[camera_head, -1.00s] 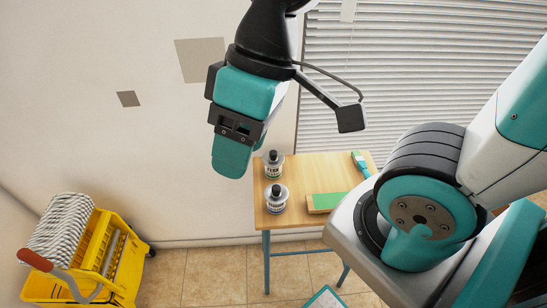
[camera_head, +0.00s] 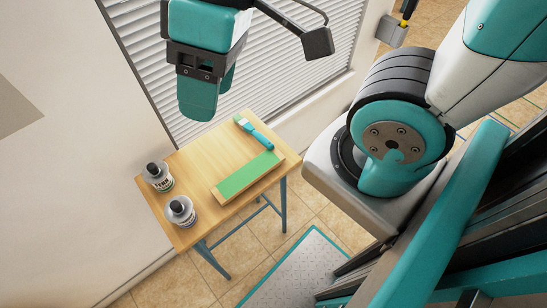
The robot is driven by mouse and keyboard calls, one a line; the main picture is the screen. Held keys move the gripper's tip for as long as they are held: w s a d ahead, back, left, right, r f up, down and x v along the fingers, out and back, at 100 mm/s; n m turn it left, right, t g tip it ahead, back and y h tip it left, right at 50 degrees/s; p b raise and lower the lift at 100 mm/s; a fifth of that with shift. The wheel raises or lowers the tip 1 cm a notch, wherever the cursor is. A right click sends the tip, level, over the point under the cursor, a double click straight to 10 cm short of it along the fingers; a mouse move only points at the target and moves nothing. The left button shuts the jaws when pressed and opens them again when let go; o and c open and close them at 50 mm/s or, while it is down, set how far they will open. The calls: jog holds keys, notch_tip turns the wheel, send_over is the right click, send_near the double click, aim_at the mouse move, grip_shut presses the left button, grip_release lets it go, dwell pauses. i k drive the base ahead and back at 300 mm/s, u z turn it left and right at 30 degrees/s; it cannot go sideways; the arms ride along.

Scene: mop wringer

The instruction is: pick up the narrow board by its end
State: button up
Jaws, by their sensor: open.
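The narrow board (camera_head: 247,176) is a flat wooden piece with a green top. It lies on the small wooden table (camera_head: 192,161), near the table's right edge and set at a slant in the picture. My gripper (camera_head: 211,94) is at the top of the picture, pointing down with teal fingers and a black mount. It appears above and to the left of the board, apart from it and empty. The fingers partly overlap one another in this view, and nothing hides the board.
Two dark-capped bottles, one at the back (camera_head: 158,176) and one in front (camera_head: 181,211), stand at the table's left end. A teal-handled brush (camera_head: 254,132) lies just beyond the board. A blind-covered window (camera_head: 270,75) is behind. A teal-edged mat (camera_head: 296,272) lies on the tiled floor.

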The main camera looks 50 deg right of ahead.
aim_at(226, 190)
jog(key=z, duration=0.15)
jog(key=k, duration=1.3)
jog(key=u, duration=0.15)
jog(key=i, duration=0.75)
jog(key=u, duration=0.35)
